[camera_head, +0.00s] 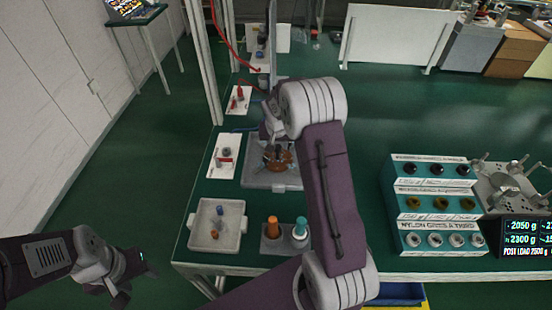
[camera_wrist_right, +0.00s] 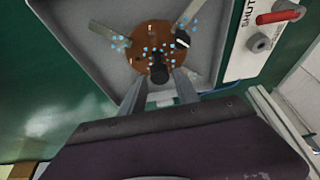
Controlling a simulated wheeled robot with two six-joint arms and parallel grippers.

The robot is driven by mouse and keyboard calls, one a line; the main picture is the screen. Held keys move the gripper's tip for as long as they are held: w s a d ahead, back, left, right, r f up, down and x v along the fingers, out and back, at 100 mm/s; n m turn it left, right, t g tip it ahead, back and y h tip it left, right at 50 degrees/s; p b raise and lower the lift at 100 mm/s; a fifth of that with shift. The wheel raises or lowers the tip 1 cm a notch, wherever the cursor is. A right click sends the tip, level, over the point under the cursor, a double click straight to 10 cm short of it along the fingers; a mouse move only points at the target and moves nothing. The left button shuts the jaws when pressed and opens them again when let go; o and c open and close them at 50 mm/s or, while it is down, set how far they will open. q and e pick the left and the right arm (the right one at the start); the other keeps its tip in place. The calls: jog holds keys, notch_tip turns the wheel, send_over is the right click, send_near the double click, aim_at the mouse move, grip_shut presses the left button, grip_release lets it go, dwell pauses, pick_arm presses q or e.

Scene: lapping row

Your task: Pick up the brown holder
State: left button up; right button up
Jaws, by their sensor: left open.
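The brown holder (camera_head: 278,160) is a round brown disc on a grey lapping plate tray, partly hidden by my right arm. In the right wrist view the holder (camera_wrist_right: 144,62) has a dark upright knob (camera_wrist_right: 158,72) and blue specks on and around it. My right gripper (camera_wrist_right: 161,88) is over the holder, its two fingers apart on either side of the knob, with a gap showing; contact cannot be told. In the head view the right gripper (camera_head: 276,150) is mostly hidden by its own arm. My left gripper (camera_head: 128,284) is open and empty at lower left, off the table.
The grey tray (camera_head: 258,180) surrounds the holder. A pale bin (camera_head: 196,236) with small parts stands front left, beside orange and teal bottles (camera_head: 273,227) in a dark rack. A tiered rack (camera_head: 397,206) and a scale display stand right. Upright posts rise behind the tray.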

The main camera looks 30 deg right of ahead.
aim_at(278, 150)
jog(key=x, duration=0.6)
jog(key=shift+r, duration=0.1)
jog(key=shift+s+r, duration=0.1)
jog(key=shift+r, duration=0.05)
jog(key=shift+c, duration=1.2)
grip_shut()
